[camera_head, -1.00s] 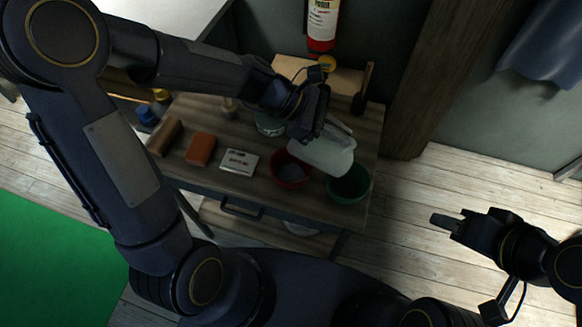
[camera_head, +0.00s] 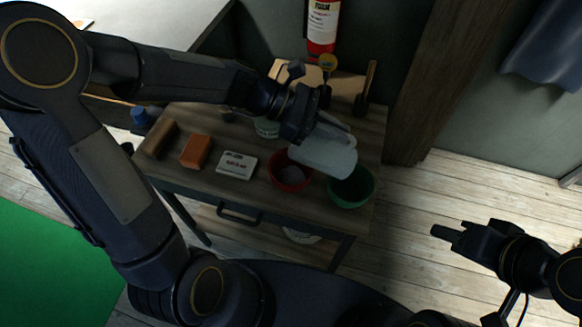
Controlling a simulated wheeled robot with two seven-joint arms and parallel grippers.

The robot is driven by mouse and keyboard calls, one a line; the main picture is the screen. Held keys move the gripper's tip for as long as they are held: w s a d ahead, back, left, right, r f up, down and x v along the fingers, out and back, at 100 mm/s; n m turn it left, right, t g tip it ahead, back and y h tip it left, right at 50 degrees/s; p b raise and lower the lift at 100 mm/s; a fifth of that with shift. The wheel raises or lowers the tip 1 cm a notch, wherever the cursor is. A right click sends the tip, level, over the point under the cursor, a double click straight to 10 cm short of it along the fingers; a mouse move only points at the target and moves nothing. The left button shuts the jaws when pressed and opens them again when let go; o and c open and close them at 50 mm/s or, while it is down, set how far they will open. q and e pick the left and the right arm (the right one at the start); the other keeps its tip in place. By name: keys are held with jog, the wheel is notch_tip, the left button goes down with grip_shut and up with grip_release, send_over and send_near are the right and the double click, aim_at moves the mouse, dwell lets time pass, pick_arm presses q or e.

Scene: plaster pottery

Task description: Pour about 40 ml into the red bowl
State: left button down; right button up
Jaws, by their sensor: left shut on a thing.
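The red bowl (camera_head: 286,184) stands on the small wooden table and has something pale in its bottom. My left gripper (camera_head: 312,132) is shut on a translucent pale jug (camera_head: 328,158). The green bowl (camera_head: 352,190) stands right of the red bowl, partly hidden by the jug. My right gripper (camera_head: 440,232) hangs empty over the floor at the right; its jaw gap is unclear.
On the wooden table (camera_head: 225,191) are a white labelled box (camera_head: 237,164), an orange block (camera_head: 196,151), a brown roll (camera_head: 160,139) and a pale container (camera_head: 267,127). A mallet-like tool (camera_head: 365,90) stands at the back. A fire extinguisher (camera_head: 323,25) is behind.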

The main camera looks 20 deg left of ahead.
pick_arm(q)
jog(key=shift+a+f+h+b, duration=0.3)
jog(key=shift+f+b, duration=0.1)
jog(key=shift+b, duration=0.3)
jog(key=shift+d+r, duration=0.1)
jog(key=shift+r, duration=0.1)
jog(key=shift+d, duration=0.15)
pick_arm(e)
jog(key=shift+f, duration=0.9)
pick_arm(q)
jog(key=shift+d, duration=0.1)
jog(key=shift+w+d+f, duration=0.1)
jog(key=shift+d+f, duration=0.05)
pick_arm(e)
jog(key=shift+f, duration=0.2)
pick_arm(q)
jog(key=shift+d, duration=0.65)
pick_arm(e)
jog(key=shift+f, duration=0.15)
pick_arm(q)
jog(key=shift+f+b, duration=0.1)
jog(key=shift+b, duration=0.25)
pick_arm(e)
jog(key=shift+f, duration=0.15)
